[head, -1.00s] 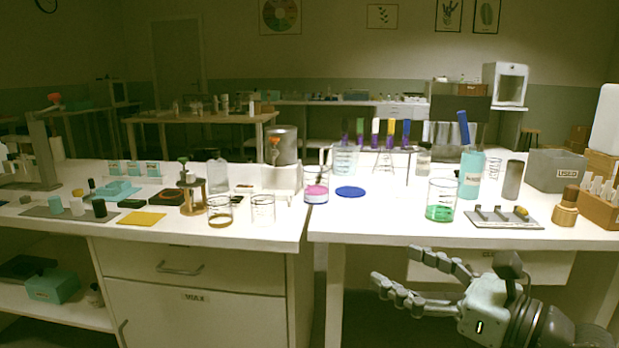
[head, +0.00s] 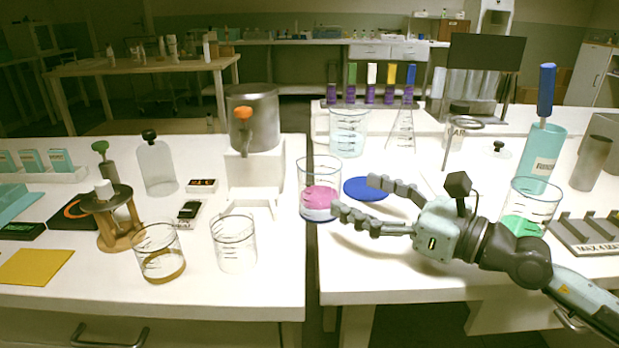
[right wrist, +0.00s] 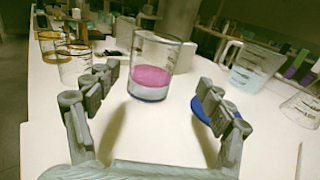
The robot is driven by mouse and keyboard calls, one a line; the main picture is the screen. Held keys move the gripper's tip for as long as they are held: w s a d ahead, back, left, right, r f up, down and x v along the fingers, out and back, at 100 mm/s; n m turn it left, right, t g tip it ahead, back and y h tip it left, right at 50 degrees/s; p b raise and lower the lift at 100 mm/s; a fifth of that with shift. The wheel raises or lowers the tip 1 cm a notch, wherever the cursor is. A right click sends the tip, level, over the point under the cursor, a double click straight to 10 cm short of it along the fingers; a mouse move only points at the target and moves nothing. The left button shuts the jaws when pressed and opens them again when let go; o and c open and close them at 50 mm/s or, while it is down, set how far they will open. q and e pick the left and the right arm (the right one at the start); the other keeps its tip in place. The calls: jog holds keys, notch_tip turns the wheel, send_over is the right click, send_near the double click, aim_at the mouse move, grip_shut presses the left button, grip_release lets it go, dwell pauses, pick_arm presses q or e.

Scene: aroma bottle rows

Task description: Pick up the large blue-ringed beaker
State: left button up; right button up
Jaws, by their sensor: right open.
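The blue-ringed beaker (head: 319,190) is clear glass with pink contents and a blue band round its base. It stands upright on the white bench near the gap between the two benches. It also shows in the right wrist view (right wrist: 153,72), ahead of and between the spread fingers. My right gripper (head: 353,195) is open and empty, just right of the beaker with its fingers pointing toward it. The beaker appears to stand beyond the fingertips. My left gripper is not in view.
A blue disc (head: 366,188) lies right of the beaker, partly behind my right fingers. A beaker with green liquid (head: 528,208) stands behind my right wrist. A large pale-blue beaker (head: 349,135) is behind. Two clear beakers, one amber-ringed (head: 160,255) and one plain (head: 234,245), stand left.

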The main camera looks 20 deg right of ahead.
aim_at(320, 184)
jog(key=shift+w+a+r+p, duration=0.2)
jog(key=shift+w+a+p, duration=0.15)
jog(key=shift+w, duration=0.15)
jog(key=shift+w+a, duration=0.3)
jog(key=shift+a, duration=0.05)
jog(key=shift+s+a+f+p+x, duration=0.15)
jog(key=shift+p+x, duration=0.1)
jog(key=shift+x, duration=0.65)
jog(key=shift+a+f+p+x, duration=0.1)
jog(key=shift+p+x, duration=0.2)
jog(key=shift+x, duration=0.6)
jog(key=shift+s+a+f+p+x, duration=0.15)
jog(key=shift+p+x, duration=0.1)
jog(key=shift+x, duration=0.7)
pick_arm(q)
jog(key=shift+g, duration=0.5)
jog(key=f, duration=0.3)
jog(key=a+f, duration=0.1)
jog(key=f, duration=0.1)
pick_arm(e)
jog(key=shift+d, duration=0.1)
jog(key=c, duration=1.4)
